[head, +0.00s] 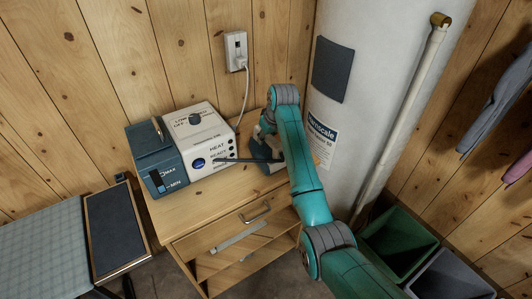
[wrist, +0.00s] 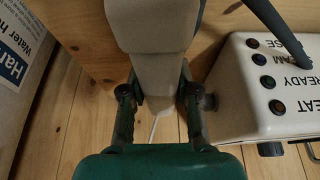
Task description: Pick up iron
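The iron (head: 262,154) is at the right end of the wooden cabinet top in the head view, beside the white steam station. My arm hides much of it, so I cannot tell whether it still rests on the wood. In the wrist view the iron's pale grey-beige body (wrist: 152,42) comes down between the two fingers of my gripper (wrist: 160,98). The fingers sit close against both its sides and appear to touch it. In the head view my gripper is hidden behind my arm.
The steam station (head: 212,142) with its dark blue tank (head: 155,152) stands left of the iron, and a dark hose runs from it towards the iron. A white water heater (head: 350,120) stands close on the right. Green (head: 398,243) and grey bins are on the floor.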

